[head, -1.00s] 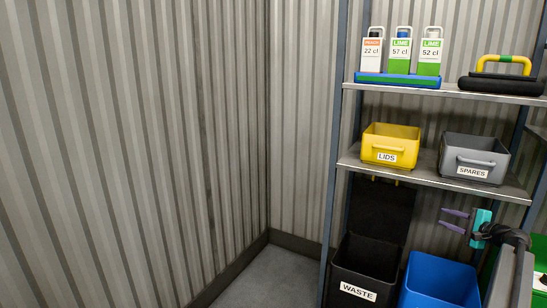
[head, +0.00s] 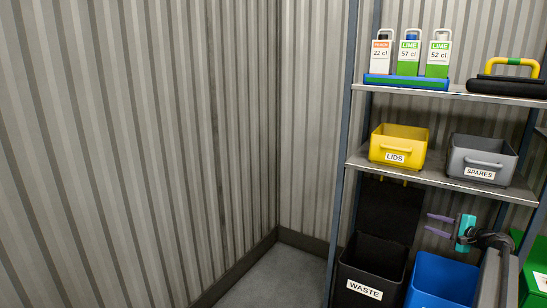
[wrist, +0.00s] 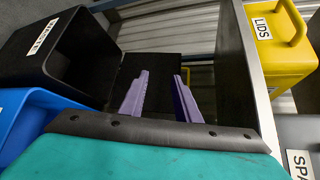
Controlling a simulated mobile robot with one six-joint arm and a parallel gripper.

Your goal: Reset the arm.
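My gripper (head: 428,224), with a teal body and two purple fingers, is in the head view below the middle shelf and above the bins, pointing left. In the wrist view my gripper (wrist: 162,76) has its two fingers apart with nothing between them. It is open and empty. Most of my arm is outside the head view at the lower right.
A black WASTE bin (head: 347,272) and a blue bin (head: 440,285) stand below. The shelf (head: 435,179) above holds a yellow LIDS bin (head: 398,145) and a grey SPARES bin (head: 481,155). Cartons (head: 409,58) stand on the top shelf. Floor (head: 270,280) left is clear.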

